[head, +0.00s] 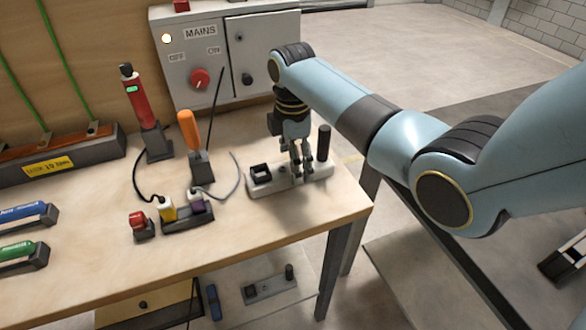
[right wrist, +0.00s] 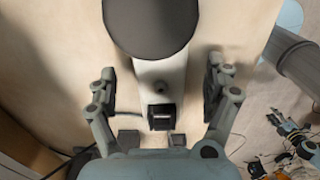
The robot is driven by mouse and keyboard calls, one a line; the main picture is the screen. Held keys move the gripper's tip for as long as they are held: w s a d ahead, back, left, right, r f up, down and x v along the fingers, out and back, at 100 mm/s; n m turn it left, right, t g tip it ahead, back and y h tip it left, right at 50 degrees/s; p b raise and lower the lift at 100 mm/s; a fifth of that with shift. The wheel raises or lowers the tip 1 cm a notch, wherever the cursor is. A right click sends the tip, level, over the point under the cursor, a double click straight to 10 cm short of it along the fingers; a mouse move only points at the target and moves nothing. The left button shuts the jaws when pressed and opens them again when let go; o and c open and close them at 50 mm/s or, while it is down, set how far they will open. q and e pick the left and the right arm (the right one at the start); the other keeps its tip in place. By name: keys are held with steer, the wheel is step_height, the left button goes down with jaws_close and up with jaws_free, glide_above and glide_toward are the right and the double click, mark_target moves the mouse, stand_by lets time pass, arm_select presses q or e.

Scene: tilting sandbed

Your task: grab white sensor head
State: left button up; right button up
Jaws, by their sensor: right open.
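A long white block (head: 318,171) with an upright black post and a black square fitting lies on the table near its right edge; it looks like the white sensor head. My right gripper (head: 297,160) points down over its middle. In the right wrist view the white block (right wrist: 160,75) runs between the open fingers (right wrist: 160,103), with a gap on both sides. The post's round black top hides the block's far part there. A small white-topped piece (head: 194,194) stands beside a yellow one in a black holder. My left gripper is out of view.
A grey MAINS box (head: 225,60) stands behind my right gripper. A red tool (head: 136,100) and an orange-handled tool (head: 189,130) stand upright to the left. A red-topped piece (head: 139,221) sits near the black holder (head: 187,216).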

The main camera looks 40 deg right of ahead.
steer(key=shift+f, duration=1.5)
steer(key=c, duration=1.5)
steer(key=shift+o, duration=0.2)
steer(key=shift+r, duration=0.15)
